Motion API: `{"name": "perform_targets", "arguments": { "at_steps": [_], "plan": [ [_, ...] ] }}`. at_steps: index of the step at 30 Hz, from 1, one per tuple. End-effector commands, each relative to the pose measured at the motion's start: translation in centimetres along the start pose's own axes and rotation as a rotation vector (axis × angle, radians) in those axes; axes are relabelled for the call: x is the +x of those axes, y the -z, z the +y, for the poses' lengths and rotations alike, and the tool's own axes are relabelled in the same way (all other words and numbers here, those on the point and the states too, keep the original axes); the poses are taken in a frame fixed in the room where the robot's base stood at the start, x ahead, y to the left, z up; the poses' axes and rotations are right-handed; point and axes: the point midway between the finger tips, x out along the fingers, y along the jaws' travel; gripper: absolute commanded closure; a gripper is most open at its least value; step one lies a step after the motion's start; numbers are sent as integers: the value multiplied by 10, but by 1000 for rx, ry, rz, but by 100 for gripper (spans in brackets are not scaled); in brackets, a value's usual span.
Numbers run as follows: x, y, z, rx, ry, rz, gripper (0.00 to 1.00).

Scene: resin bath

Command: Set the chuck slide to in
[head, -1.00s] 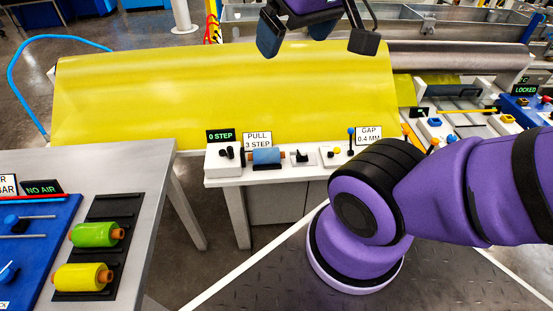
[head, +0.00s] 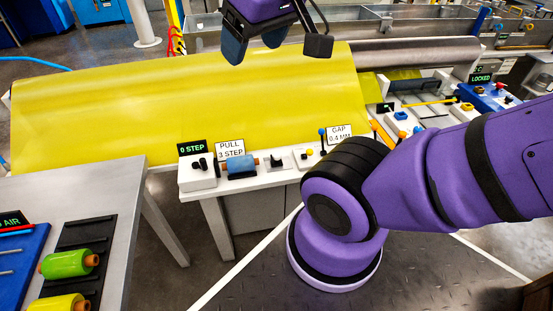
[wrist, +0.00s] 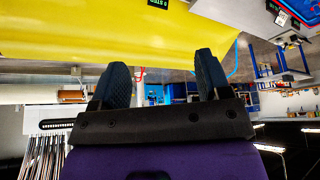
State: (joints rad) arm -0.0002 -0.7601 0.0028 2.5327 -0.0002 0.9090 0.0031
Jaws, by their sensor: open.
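My gripper (head: 256,48) is high in the head view, over the yellow sheet, with nothing between its fingers. In the wrist view, its two dark fingers (wrist: 162,82) stand apart and empty. A blue panel (head: 22,280) with metal rods lies on the grey table at lower left, cut off by the picture edge. I cannot make out a chuck slide or its setting; only part of the panel shows. A sign ending in AIR (head: 12,219) stands behind the panel. My gripper is far from this panel.
A black rack (head: 98,235) holds green (head: 66,263) and yellow (head: 62,303) rolls. A white bench (head: 210,184) carries small controls and signs reading 0 STEP (head: 192,147), PULL 3 STEP and GAP 0.4 MM (head: 339,134). A LOCKED sign (head: 481,78) is at right. Open floor lies between tables.

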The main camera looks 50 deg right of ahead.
Motion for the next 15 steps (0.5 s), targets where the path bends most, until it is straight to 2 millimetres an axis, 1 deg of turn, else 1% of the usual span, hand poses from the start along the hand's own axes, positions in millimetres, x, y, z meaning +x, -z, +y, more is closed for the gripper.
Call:
{"name": "perform_targets", "arguments": {
  "at_steps": [5,11,15],
  "plan": [
    [16,17,11,-24,-49,-34,42],
    [53,48,38,-94,-136,-105,42],
    [84,66,60,-151,-181,-159,42]
  ]
}}
